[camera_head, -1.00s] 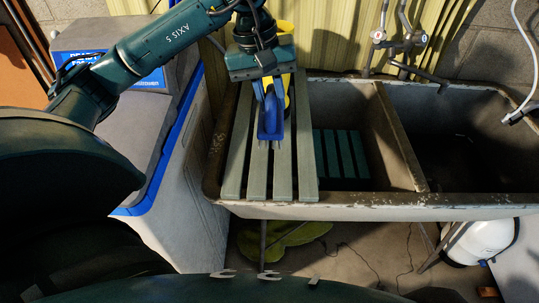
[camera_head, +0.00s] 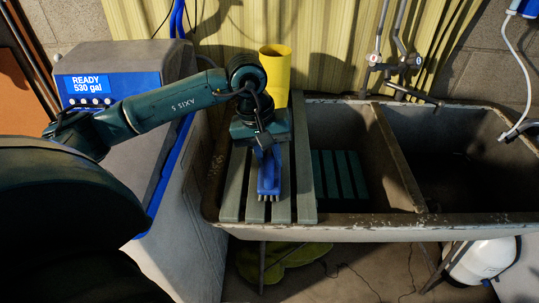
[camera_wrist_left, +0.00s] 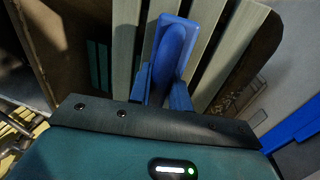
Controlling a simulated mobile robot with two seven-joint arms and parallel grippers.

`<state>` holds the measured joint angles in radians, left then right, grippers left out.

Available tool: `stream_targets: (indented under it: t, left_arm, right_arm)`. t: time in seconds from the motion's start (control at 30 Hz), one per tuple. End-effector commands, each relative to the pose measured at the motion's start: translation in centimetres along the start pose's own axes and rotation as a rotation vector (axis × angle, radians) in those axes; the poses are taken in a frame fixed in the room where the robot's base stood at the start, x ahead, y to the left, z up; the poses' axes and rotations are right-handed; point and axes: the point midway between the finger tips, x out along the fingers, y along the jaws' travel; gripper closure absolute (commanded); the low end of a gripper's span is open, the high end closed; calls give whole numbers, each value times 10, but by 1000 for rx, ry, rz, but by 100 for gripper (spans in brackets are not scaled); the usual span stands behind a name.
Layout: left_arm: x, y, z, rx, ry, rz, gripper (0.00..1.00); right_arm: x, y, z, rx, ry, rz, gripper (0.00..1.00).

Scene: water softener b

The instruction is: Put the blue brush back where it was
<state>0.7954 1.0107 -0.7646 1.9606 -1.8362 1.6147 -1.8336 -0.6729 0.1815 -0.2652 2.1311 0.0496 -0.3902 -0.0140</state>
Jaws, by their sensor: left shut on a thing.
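The blue brush (camera_head: 269,177) is at the slatted wooden board over the left end of the sink, with its bristles downward. I cannot tell whether the bristles touch the slats. My left gripper (camera_head: 265,150) is shut on the brush from behind. In the left wrist view the brush (camera_wrist_left: 174,48) lies between the two blue fingers (camera_wrist_left: 160,85), with slats below it. My right gripper is not in view.
The slatted board (camera_head: 305,190) spans the left part of the double sink (camera_head: 400,226). A yellow container (camera_head: 276,68) stands just behind my gripper. Taps (camera_head: 395,62) rise at the back. A softener unit (camera_head: 110,82) reading "READY 530 gal" stands left.

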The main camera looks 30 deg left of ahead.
Motion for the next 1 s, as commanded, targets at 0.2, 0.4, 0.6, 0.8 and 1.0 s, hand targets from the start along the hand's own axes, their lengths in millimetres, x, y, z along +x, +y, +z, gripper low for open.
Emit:
stream_targets:
  t: [0.2,0.4,0.6,0.8,1.0]
  left_arm:
    - [2,0,0,0,0,-1,68]
    - [2,0,0,0,0,-1,59]
    - [0,0,0,0,0,-1,59]
    - [-24,1,-1,1,5,3,59]
    - [-69,1,-1,0,5,3,59]
  right_arm:
    - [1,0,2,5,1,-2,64]
    - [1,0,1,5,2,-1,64]
    - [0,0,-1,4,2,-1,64]
    - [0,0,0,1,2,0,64]
    - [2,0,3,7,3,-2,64]
